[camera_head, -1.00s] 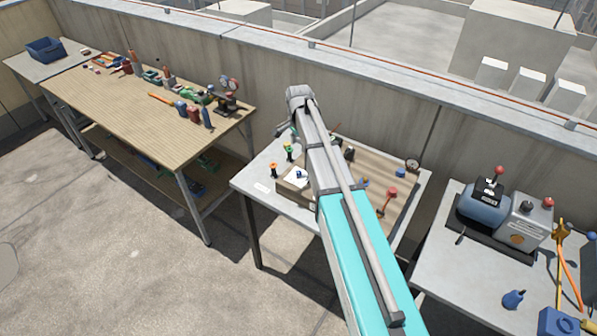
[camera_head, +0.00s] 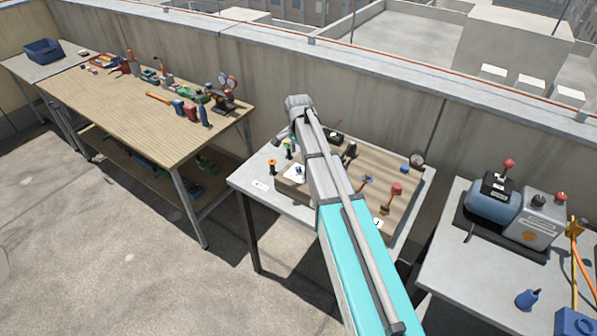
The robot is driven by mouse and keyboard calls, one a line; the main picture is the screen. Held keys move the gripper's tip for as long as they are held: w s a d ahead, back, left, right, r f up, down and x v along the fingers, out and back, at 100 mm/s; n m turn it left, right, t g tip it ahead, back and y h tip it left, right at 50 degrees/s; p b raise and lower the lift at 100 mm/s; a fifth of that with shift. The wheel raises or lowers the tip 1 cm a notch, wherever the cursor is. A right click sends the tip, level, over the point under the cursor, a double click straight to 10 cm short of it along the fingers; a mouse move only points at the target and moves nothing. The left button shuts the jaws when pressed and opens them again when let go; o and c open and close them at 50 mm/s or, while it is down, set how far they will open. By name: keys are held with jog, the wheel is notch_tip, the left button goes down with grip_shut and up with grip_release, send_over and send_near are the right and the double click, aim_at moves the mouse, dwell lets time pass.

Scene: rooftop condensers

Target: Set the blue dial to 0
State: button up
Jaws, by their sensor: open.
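A small blue knob (camera_head: 298,173), which looks like the blue dial, sits on a white plate on the left part of the middle table's board. It is just left of my arm, and too small for its marks or setting to be read. My arm reaches out over the board, and its end is beyond the knob, near the table's back left. My gripper (camera_head: 282,137) shows only as a small grey part by the arm's end, apart from the knob in the picture. Its jaws are open, and I see nothing held.
A wooden workbench (camera_head: 110,110) with tools stands left. A grey table (camera_head: 450,260) with machines stands right. A parapet wall runs behind.

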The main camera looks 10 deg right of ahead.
aim_at(299, 167)
jog(key=shift+f+b, duration=3.05)
jog(key=shift+f, duration=0.3)
grip_shut()
